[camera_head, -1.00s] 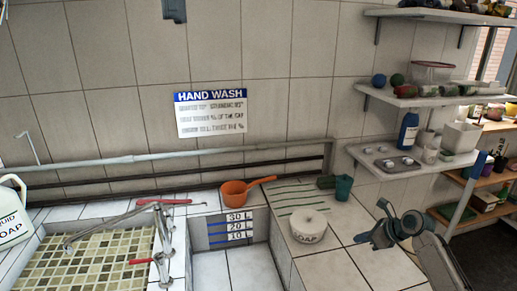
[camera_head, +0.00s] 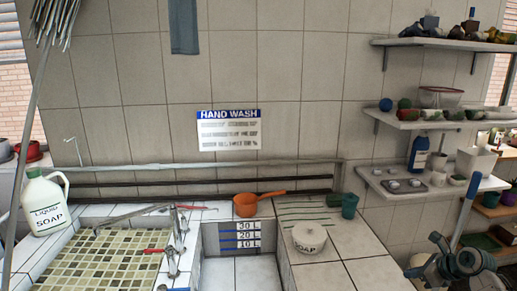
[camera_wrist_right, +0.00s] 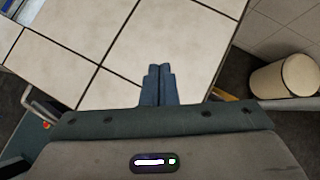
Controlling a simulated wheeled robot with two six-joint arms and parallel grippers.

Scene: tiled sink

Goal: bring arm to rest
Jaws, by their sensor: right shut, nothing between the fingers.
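My right gripper (camera_head: 418,267) is at the lower right of the head view, beside the right edge of the tiled counter (camera_head: 370,272). In the right wrist view its two blue fingers (camera_wrist_right: 158,86) are pressed together with nothing between them, above the white tiles and close to the counter's edge. My right arm comes in from the lower right. My left gripper is not in either view.
A white soap pot (camera_head: 309,238), a teal cup (camera_head: 349,206) and an orange dipper (camera_head: 246,205) stand on the counter. The sink basin (camera_head: 235,272) is in the middle, with a soap jug (camera_head: 44,203) at left. Loaded shelves (camera_head: 417,123) stand at right.

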